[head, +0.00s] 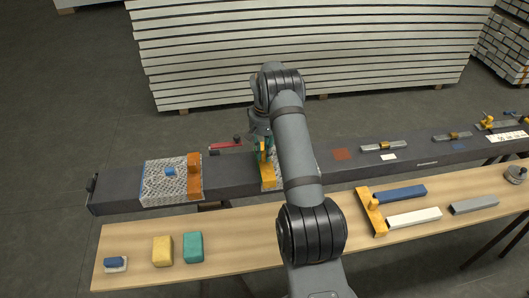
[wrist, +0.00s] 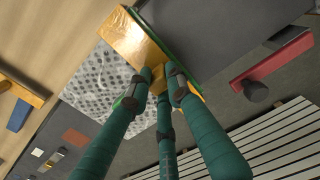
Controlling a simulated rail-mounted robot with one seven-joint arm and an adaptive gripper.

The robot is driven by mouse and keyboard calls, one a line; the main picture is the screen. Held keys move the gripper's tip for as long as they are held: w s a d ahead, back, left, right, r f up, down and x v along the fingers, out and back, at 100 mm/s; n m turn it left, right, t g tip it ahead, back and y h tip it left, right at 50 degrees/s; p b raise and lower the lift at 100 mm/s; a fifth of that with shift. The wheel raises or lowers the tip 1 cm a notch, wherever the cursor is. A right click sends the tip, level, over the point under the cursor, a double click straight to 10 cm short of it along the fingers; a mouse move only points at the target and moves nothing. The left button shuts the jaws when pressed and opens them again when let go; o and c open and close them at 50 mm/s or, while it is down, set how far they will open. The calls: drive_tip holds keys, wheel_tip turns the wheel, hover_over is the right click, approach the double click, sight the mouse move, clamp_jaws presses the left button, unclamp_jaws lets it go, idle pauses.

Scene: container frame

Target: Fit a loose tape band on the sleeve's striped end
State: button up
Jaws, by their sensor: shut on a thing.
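My gripper (head: 264,152) is over the dark beam. In the wrist view its green fingers (wrist: 163,82) are closed around a small yellow grip on the yellow band (wrist: 137,38). The band lies over or close above the beam, beside a grey patterned sleeve (wrist: 108,75); I cannot tell whether it is fully seated. A thin green strip runs along its other side. In the head view the yellow band (head: 268,180) is partly hidden by my arm. A second patterned sleeve (head: 160,186) at the left carries an orange band (head: 194,176) at its right end.
A red clamp (head: 226,145) with a dark knob sticks out behind the beam. The wooden bench (head: 265,228) in front holds yellow (head: 162,251) and teal (head: 193,247) blocks, and an orange bracket (head: 371,212) beside blue and white bars. The bench middle is clear.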

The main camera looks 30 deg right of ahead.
drive_tip(key=shift+f+b, duration=0.4)
drive_tip(key=shift+f, duration=0.2)
drive_tip(key=o, duration=0.9)
drive_tip(key=shift+o, duration=0.2)
drive_tip(key=shift+r, duration=0.1)
wheel_tip(320, 180, up, 12)
idle(0.3)
wheel_tip(320, 180, down, 12)
drive_tip(key=shift+r+p, duration=0.45)
drive_tip(key=shift+p, duration=0.1)
drive_tip(key=shift+r, duration=0.1)
